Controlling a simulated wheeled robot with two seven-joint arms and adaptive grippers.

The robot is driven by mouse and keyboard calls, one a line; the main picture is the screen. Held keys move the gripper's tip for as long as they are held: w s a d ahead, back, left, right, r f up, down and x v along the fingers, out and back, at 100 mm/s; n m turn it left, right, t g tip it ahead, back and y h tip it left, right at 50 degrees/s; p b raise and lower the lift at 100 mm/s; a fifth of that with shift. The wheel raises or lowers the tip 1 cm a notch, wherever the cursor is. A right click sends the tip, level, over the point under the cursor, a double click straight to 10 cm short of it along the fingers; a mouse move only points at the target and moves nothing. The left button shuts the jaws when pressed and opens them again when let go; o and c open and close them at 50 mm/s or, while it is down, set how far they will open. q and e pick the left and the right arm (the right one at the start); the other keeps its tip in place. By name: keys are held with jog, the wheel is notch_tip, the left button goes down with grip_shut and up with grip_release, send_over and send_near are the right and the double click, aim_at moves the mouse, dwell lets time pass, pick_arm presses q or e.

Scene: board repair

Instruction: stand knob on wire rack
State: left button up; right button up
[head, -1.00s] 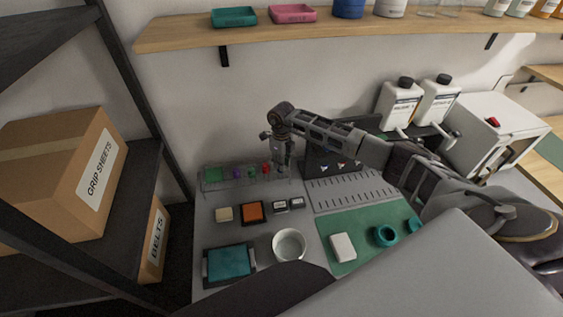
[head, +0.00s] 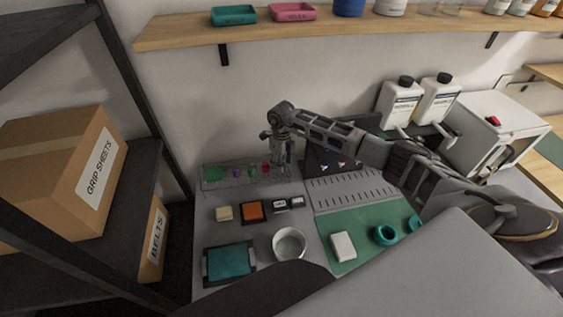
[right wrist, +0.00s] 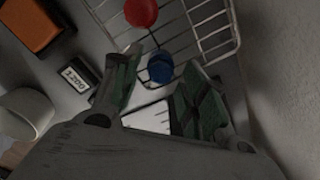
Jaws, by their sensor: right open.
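The wire rack (head: 222,184) stands at the back left of the work table. A blue knob (right wrist: 160,68) is at the rack in the right wrist view, just beyond and between my right gripper's fingertips. A red knob (right wrist: 141,12) is beside it on the rack; it also shows in the head view (head: 266,167). My right gripper (head: 283,168) is at the rack's right end. In the right wrist view its fingers (right wrist: 158,85) are spread apart. I cannot tell exactly how the blue knob's base meets the wires. My left gripper is out of view.
An orange block (head: 254,210) and small labelled blocks (head: 280,204) lie in front. A round cup (head: 289,244) and teal pad (head: 229,262) are nearer. The wall is close behind.

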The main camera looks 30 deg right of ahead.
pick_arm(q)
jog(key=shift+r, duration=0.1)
pick_arm(e)
jog(key=shift+r, duration=0.25)
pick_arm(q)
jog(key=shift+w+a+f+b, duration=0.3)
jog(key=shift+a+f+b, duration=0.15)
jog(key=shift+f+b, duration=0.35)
pick_arm(e)
notch_tip(320, 180, up, 12)
jog(key=shift+f, duration=0.15)
